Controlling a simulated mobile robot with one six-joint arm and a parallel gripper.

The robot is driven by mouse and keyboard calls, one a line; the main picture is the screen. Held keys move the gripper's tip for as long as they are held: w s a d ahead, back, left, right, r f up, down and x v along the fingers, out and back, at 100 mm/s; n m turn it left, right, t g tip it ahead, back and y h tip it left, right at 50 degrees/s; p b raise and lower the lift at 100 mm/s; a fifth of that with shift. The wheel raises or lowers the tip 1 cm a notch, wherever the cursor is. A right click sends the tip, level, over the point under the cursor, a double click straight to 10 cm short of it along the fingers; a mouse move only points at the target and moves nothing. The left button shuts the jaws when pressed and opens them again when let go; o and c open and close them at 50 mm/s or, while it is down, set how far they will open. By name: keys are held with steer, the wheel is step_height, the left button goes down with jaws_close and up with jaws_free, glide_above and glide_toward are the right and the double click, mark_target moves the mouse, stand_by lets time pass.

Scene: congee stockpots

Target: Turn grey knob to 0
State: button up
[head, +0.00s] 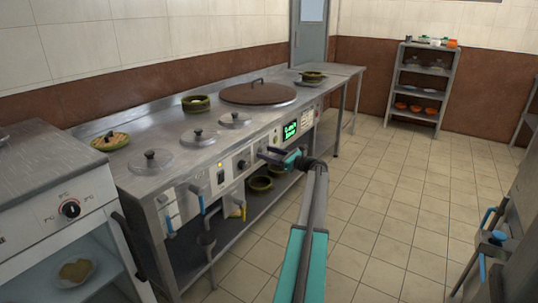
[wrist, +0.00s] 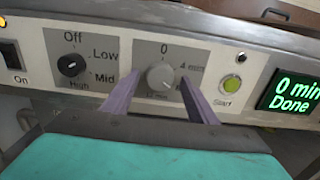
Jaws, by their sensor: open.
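The grey knob (wrist: 160,76) is on the front control panel, in the middle of the wrist view, with a dial marked 0 at the top and minute marks at its right. Its pointer direction is too small to tell. My gripper (wrist: 162,85) is open, with one finger at the left and one at the right of the knob in the picture. I cannot tell whether they touch it. In the head view my gripper (head: 281,157) is at the panel of the steel counter (head: 200,165) and hides the grey knob.
A black knob (wrist: 71,65), marked Off, Low, Mid and High, is left of the grey one. A green Start button (wrist: 231,85) and a display (wrist: 291,91) reading "0 min Done" are to its right. Blue-handled taps (head: 197,190) are below the panel. The tiled floor (head: 390,190) is clear.

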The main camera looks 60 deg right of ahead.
steer(key=c, duration=1)
steer(key=shift+d, duration=0.6)
steer(key=shift+a, duration=0.45)
steer(key=shift+c, duration=0.3)
steer(key=shift+a+f+n, duration=0.1)
steer(key=shift+n, duration=0.2)
